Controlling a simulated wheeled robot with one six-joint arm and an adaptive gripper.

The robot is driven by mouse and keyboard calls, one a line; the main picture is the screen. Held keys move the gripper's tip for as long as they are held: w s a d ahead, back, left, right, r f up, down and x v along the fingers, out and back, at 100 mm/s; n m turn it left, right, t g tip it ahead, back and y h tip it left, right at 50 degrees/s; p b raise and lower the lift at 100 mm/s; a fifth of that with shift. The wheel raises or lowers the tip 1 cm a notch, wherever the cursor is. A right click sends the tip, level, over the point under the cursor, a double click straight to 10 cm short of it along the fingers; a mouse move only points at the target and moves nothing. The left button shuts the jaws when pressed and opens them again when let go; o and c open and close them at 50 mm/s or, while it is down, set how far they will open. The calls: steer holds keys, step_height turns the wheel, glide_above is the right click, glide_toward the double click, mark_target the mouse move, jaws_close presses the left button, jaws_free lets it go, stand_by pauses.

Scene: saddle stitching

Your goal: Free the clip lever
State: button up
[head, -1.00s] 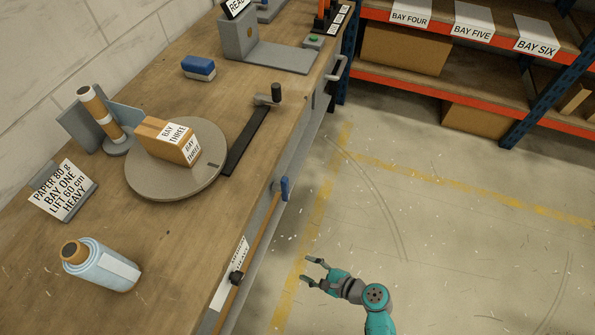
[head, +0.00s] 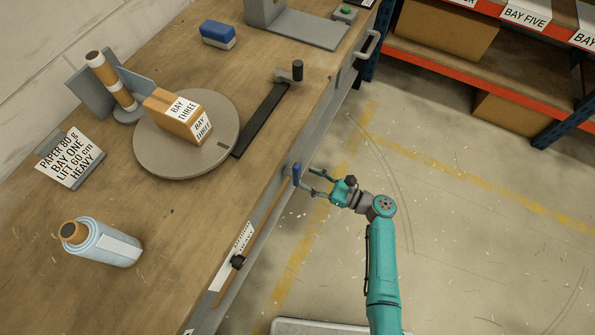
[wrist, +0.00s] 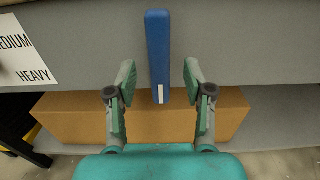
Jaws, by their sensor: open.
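I see no contact, and cannot tell how deep the lever sits between the fingertips.
The bench top holds a turntable (head: 150,165) with a Bay Three box (head: 177,116), a blue-wrapped roll (head: 105,243) and a crank (head: 290,73). A cardboard box (wrist: 75,120) lies below the lever. Floor right is open.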

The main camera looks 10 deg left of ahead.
mark_target(300, 175)
steer(key=shift+x, duration=2.55)
jaws_close()
